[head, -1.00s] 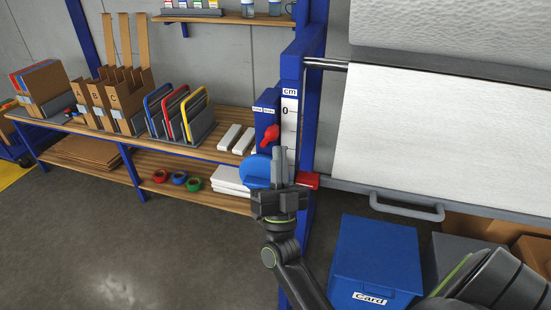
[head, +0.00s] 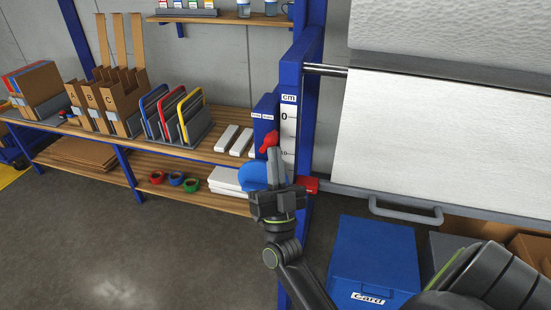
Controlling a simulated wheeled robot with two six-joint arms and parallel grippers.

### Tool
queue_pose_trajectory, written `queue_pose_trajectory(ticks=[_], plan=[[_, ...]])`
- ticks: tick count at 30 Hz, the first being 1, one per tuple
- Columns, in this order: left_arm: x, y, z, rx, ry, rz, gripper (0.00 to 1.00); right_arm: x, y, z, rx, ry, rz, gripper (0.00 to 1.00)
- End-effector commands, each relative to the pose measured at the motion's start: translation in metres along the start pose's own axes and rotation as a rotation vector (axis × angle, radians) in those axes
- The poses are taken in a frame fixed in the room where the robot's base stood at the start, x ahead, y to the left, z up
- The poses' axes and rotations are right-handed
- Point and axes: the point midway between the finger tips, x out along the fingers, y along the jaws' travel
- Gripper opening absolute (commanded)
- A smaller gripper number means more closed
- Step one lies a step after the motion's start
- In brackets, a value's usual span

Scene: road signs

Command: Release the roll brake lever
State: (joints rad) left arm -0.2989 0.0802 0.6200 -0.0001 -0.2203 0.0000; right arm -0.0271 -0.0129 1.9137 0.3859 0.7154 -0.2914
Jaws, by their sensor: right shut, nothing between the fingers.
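The red brake lever (head: 269,142) sits on the blue box (head: 264,112) on the blue post, left of the cm scale. My right gripper (head: 275,162) is shut and empty. Its fingertips are right at the lower part of the red lever and overlap it in the picture; I cannot tell if they touch. The white paper roll (head: 440,45) hangs on a bar at the upper right, with its sheet (head: 430,145) hanging down. My left gripper does not show.
A blue disc (head: 262,177) is behind my right gripper. A red block (head: 307,185) sits on the post beside it. A blue card bin (head: 372,265) stands below the roll. A wooden shelf with folders (head: 184,118) and card boxes is at the left.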

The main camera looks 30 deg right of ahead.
Motion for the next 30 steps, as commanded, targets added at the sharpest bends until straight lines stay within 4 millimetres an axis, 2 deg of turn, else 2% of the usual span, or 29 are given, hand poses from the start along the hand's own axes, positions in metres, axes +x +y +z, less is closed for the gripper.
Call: queue_pose_trajectory(ticks=[11, 22, 30], plan=[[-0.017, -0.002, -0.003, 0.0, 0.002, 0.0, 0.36, 0.006, -0.003, -0.003, -0.044, -0.053, -0.044, 0.0], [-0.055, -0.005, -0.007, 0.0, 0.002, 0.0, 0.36, 0.018, -0.011, -0.005, -0.189, -0.223, -0.189, 0.0], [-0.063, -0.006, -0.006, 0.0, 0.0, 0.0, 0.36, 0.023, -0.021, 0.001, -0.185, -0.221, -0.185, 0.0]])
